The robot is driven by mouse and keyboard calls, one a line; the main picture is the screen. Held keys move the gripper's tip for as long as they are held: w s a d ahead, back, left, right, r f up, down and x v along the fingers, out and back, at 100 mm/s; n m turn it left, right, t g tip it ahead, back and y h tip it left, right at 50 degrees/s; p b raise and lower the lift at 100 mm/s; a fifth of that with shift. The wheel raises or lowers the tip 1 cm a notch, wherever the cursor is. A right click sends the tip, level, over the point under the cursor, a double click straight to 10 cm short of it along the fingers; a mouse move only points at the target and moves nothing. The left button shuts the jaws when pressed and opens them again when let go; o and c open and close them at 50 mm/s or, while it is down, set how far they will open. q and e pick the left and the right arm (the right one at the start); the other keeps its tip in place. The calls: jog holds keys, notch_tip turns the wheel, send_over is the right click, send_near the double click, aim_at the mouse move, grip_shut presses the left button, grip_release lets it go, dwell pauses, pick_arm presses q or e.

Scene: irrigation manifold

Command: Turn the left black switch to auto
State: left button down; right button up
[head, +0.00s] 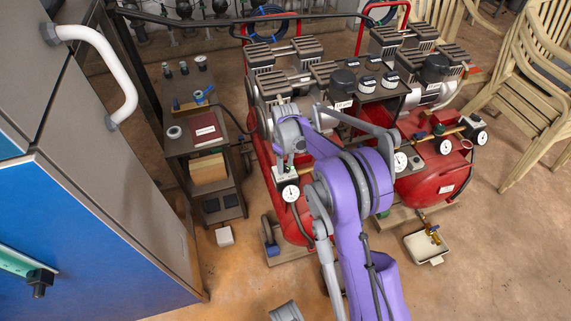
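Two red air compressors stand side by side, the left compressor (262,168) partly behind my purple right arm and the right compressor (432,184) more in the open. A small pale box (284,173) sits above a round gauge (291,193) at the front of the left compressor. I cannot make out for sure a black switch or its setting there; my arm covers much of that area. My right gripper (289,137) is just above the pale box, at the end of grey links. Contact and finger opening are unclear. My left gripper is not seen.
A blue and grey cabinet (110,235) with a white handle (109,62) fills the left. A dark shelf cart (165,120) stands beside the left compressor. Stacked beige chairs (535,85) are at the right. A pale tray (419,249) lies on the floor; front-right floor is clear.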

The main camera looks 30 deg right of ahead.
aim_at(285, 167)
pick_arm(q)
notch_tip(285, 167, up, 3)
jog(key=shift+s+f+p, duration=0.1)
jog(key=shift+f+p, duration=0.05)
jog(key=shift+p, duration=0.95)
pick_arm(e)
notch_tip(285, 167, up, 11)
jog(key=s+a+r+m+t, duration=0.1)
jog(key=s+a+r, duration=0.2)
jog(key=s+a, duration=0.3)
jog(key=s+a+r+m+t, duration=0.1)
jog(key=s+a+r, duration=0.3)
jog(key=s, duration=0.4)
jog(key=s+a+f+m+t, duration=0.1)
jog(key=s+a+f, duration=0.15)
jog(key=s, duration=0.55)
jog(key=s+a+f+t, duration=0.2)
jog(key=s+a, duration=0.1)
jog(key=s, duration=0.5)
pick_arm(q)
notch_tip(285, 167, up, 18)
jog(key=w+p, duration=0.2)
jog(key=p, duration=1.3)
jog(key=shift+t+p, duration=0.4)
pick_arm(e)
notch_tip(285, 167, up, 18)
jog(key=w, duration=0.1)
jog(key=shift+w+f, duration=0.2)
jog(key=shift+w, duration=0.05)
